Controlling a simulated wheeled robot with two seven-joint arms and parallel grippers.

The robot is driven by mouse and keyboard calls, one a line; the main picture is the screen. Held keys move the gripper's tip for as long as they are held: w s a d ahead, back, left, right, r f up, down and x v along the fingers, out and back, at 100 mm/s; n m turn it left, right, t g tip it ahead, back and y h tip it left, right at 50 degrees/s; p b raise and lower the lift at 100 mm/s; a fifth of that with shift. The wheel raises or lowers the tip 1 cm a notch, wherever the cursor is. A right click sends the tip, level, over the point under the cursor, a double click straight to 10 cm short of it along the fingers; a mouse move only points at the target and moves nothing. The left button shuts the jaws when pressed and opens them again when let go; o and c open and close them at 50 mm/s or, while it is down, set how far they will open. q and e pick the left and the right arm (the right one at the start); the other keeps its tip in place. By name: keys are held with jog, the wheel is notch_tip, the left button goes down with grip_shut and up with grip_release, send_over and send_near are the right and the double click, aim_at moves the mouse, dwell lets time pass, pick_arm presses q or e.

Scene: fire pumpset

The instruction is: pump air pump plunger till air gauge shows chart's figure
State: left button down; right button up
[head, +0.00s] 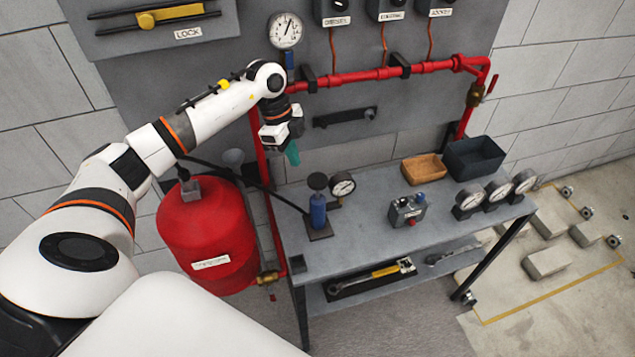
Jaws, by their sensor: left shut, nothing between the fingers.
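The air pump (318,211) is a small blue cylinder on a dark base plate near the left end of the bench. Its plunger has a dark round knob (318,181) on top. A round white-faced air gauge (342,185) stands right beside the pump; its reading is too small to tell. My left gripper (292,154) is shut and empty, pointing down above and to the left of the plunger knob, apart from it. No chart can be made out. My right gripper is not in view.
A red tank (208,232) stands left of the bench (375,232), with a black hose running to the pump. Red pipes (370,76) and a wall gauge (286,30) are behind. A wooden tray (424,169), dark bin (473,157), small grey box (407,210) and several gauges (497,192) stand right.

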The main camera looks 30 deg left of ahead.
pick_arm(q)
jog(key=b+v, duration=0.1)
jog(key=v, duration=0.4)
jog(key=shift+a+r, duration=0.15)
jog(key=shift+r, duration=0.1)
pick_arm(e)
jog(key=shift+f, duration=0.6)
